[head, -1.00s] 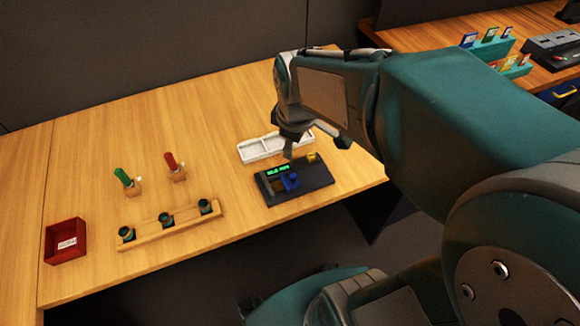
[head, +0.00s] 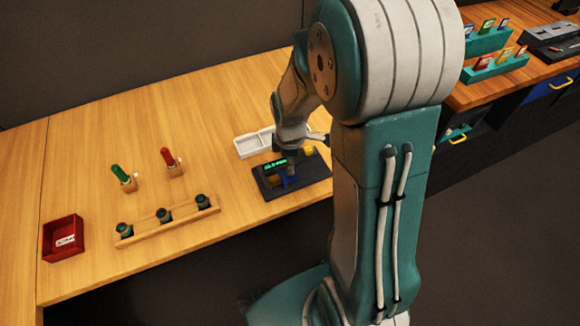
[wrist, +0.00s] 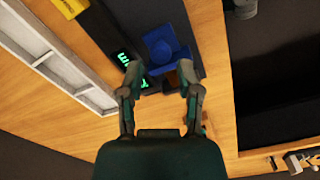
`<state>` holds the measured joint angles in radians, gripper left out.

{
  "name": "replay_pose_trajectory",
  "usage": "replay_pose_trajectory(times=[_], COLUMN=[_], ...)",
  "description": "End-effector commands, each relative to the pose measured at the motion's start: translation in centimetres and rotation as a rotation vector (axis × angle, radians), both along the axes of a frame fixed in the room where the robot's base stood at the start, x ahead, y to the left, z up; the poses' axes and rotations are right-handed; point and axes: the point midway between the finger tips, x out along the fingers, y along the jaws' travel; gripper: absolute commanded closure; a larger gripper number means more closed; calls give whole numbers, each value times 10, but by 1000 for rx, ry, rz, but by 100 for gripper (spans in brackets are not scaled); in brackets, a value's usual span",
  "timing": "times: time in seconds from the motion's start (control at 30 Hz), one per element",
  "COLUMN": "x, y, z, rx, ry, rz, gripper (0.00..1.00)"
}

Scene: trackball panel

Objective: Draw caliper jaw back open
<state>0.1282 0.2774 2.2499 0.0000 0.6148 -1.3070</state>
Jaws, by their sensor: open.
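The dark caliper panel (head: 263,184) lies flat near the front edge of the wooden desk. It carries a lit green readout (head: 272,167), a blue sliding jaw (head: 290,182) and a yellow block (head: 307,150). My gripper (head: 291,164) is low over the panel, pointing down close to the blue jaw, and partly hides it. In the wrist view my gripper (wrist: 162,74) is open, its two fingers apart, with the blue jaw (wrist: 164,42) just beyond the fingertips. I cannot tell whether a finger touches it. The readout (wrist: 124,60) is partly covered by the left finger.
A white compartment tray (head: 250,146) lies behind the panel. To the left are a wooden rack (head: 166,222) with several dark sockets, green (head: 119,173) and red (head: 168,158) handled tools, and a red bin (head: 63,238). A second desk with card holders (head: 498,65) is at right.

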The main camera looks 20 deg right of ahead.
Motion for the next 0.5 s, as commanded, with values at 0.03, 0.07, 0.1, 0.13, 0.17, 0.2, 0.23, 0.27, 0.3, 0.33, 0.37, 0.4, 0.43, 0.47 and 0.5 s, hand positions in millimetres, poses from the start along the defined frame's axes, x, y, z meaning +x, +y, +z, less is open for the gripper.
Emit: replay_pose_trajectory(times=[0.03, 0.07, 0.1, 0.13, 0.17, 0.2, 0.23, 0.27, 0.3, 0.33, 0.37, 0.4, 0.43, 0.47, 0.5], x=[-1, -1, -1, 0, 0, 0, 0, 0, 0, 0, 0, 0, 0, 0, 0], y=[0, 0, 0, 0, 0, 0, 0, 0, 0, 0, 0, 0, 0, 0, 0], z=[-9, -13, -17, -20, -22, -24, -26, -27, -28, -28, -28, -28, -28, -28, -28], rx=[1, 0, 1, 0, 0, 0, 0, 0, 0, 0, 0, 0, 0, 0, 0], ry=[5, 3, 4, 3, 1, 1, 1, 1, 0, 0, -1, -1, -1, -1, -1], rz=[0, 0, 0, 0, 0, 0, 0, 0, -1, -1, -1, -1, -1, -1, -1], gripper=[55, 55, 55, 55, 55, 55, 55, 55, 55, 55, 55, 55, 55, 55, 55])
